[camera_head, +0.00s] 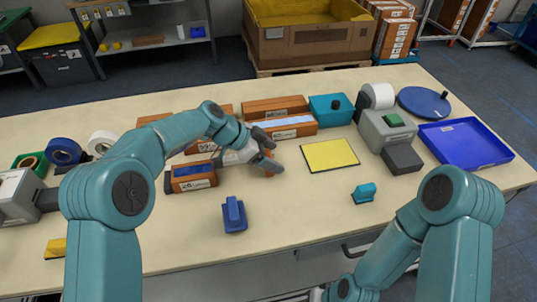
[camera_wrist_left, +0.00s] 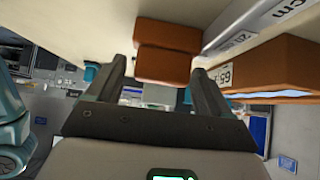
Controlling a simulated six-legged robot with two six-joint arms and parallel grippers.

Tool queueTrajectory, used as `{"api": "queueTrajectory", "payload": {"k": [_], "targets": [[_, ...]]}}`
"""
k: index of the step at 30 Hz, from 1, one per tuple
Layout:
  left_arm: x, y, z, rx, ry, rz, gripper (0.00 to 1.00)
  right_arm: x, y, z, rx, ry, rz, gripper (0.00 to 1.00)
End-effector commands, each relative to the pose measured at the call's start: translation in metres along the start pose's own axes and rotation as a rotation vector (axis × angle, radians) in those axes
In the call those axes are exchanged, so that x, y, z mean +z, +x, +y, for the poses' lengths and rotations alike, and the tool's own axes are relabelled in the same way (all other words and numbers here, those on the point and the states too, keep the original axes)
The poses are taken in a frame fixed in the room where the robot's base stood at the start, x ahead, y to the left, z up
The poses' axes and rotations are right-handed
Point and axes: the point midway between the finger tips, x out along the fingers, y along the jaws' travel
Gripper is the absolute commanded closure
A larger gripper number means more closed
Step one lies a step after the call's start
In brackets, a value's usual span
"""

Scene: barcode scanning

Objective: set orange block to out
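Several orange blocks with white labels lie on the table. One with a blue top (camera_head: 193,178) is left of my left gripper (camera_head: 264,152). Another with a pale blue top (camera_head: 287,126) is just behind the gripper, and a plain one (camera_head: 275,106) lies further back. My left gripper is over the middle of the table, fingers spread. In the left wrist view its fingers (camera_wrist_left: 160,85) stand apart with nothing held between them. Two orange block faces (camera_wrist_left: 163,66) show beyond them, and a labelled orange block (camera_wrist_left: 275,68) is at right. My right gripper is out of frame; only its arm shows.
A yellow mat (camera_head: 330,155) lies bare right of the gripper. A blue tray (camera_head: 482,154) at right looks empty. A blue handheld item (camera_head: 234,215) and a teal one (camera_head: 364,193) stand near the front. A grey machine (camera_head: 388,131) and teal box (camera_head: 328,110) are at back right.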

Motion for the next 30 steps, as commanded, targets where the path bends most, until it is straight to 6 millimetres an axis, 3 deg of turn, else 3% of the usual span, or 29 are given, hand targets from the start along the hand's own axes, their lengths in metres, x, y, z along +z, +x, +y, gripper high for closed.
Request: {"api": "queueTrajectory", "payload": {"k": [7, 11, 24, 30], "targets": [[0.001, -0.003, -0.001, -0.002, 0.0, -0.001, 0.19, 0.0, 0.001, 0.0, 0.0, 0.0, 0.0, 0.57], [0.002, -0.02, -0.002, -0.004, 0.001, 0.0, 0.19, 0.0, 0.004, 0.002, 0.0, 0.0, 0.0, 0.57], [0.001, -0.13, -0.001, -0.004, 0.0, -0.001, 0.19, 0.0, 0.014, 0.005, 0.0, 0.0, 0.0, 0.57], [0.0, -0.157, -0.001, 0.0, 0.0, -0.002, 0.19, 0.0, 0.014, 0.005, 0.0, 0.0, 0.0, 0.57]]}}
